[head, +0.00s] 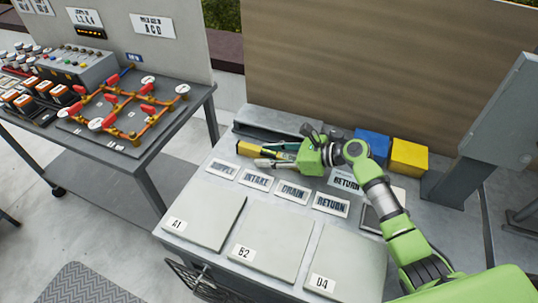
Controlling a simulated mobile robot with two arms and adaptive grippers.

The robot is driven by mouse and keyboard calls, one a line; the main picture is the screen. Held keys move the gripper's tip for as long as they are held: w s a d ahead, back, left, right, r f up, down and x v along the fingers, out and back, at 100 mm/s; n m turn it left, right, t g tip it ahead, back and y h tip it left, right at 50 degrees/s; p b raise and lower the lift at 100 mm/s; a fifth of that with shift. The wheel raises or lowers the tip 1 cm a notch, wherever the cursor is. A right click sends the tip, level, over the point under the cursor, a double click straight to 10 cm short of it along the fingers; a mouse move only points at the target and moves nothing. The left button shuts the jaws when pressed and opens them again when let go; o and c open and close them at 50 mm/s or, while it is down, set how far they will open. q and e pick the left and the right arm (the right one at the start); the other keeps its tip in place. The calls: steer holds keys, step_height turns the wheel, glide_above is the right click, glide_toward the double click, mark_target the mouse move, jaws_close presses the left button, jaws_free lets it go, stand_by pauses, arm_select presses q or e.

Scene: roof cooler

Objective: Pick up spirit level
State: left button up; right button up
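A yellow bar that looks like the spirit level (249,149) lies at the back left of the grey worktable, in front of a grey tray. Its right part runs toward my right gripper and is partly hidden there. My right gripper (268,163) reaches in from the right, low over the table, with its fingers pointing left, close beside the bar. The fingers are small and overlap other items, so I cannot tell whether they are open, shut or touching the bar. My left gripper is not in view.
A blue box (372,144) and a yellow box (408,156) stand at the back right. Flat panels marked A1 (205,219), B2 (270,246) and D4 (345,262) cover the front. Another table (70,137) with pipework stands left, across a gap.

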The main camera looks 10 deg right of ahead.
jaws_close()
steer(key=shift+r, duration=0.15)
